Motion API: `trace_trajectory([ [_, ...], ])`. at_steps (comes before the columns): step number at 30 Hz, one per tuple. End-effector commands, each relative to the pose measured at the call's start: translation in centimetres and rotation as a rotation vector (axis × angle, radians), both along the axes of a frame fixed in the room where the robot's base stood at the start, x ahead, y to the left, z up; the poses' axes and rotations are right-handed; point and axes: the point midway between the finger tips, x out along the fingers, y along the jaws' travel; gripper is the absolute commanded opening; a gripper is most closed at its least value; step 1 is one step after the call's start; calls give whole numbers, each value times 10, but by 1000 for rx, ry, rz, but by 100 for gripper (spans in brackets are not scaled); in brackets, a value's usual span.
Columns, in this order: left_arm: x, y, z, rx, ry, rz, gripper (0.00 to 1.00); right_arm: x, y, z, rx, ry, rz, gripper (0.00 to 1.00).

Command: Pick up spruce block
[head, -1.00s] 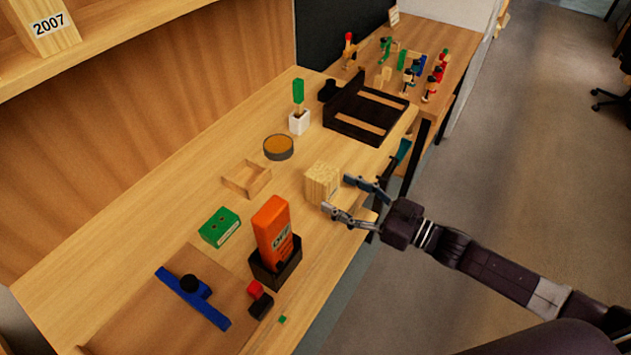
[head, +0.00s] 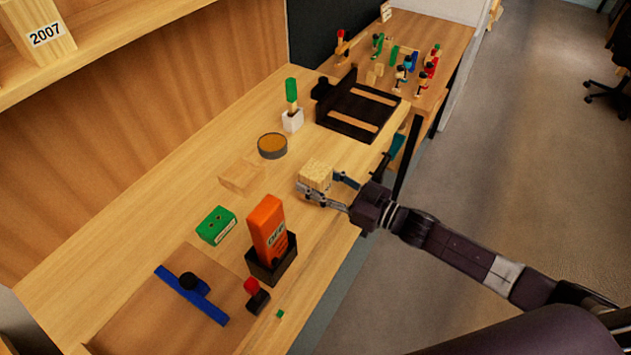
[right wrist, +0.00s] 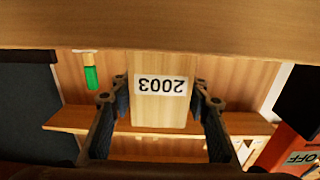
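The spruce block (head: 315,173) is a pale wooden block on the bench near its right edge. In the right wrist view the block (right wrist: 160,105) fills the space between the fingers and bears an upside-down "2003" label. My right gripper (head: 320,184) has come in from the right, one finger on each side of the block. The fingers are spread; they also show in the right wrist view (right wrist: 160,95), close beside the block's sides. Whether they touch it is hard to tell. The fingers partly hide the block's lower part in the head view. My left gripper is not in view.
A dark rack (head: 352,120) is farther back. Bare bench lies between the block and the tin.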

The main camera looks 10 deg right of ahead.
Motion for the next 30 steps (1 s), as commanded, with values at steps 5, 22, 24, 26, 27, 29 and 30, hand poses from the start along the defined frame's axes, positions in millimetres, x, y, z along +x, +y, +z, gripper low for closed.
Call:
trace_trajectory([
  [5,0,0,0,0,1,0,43,0,0,0,0,0,0,21],
  [22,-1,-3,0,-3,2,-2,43,0,0,21,1,-4,1,15],
  [24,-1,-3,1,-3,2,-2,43,0,0,32,1,-5,2,15],
  [26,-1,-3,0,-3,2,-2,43,1,0,44,-2,-8,2,15],
  [27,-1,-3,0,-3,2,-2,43,0,0,54,-1,-8,3,15],
  [29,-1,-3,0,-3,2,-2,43,0,0,70,-1,-8,3,15],
  [30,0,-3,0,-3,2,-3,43,0,0,81,-2,-9,3,15],
])
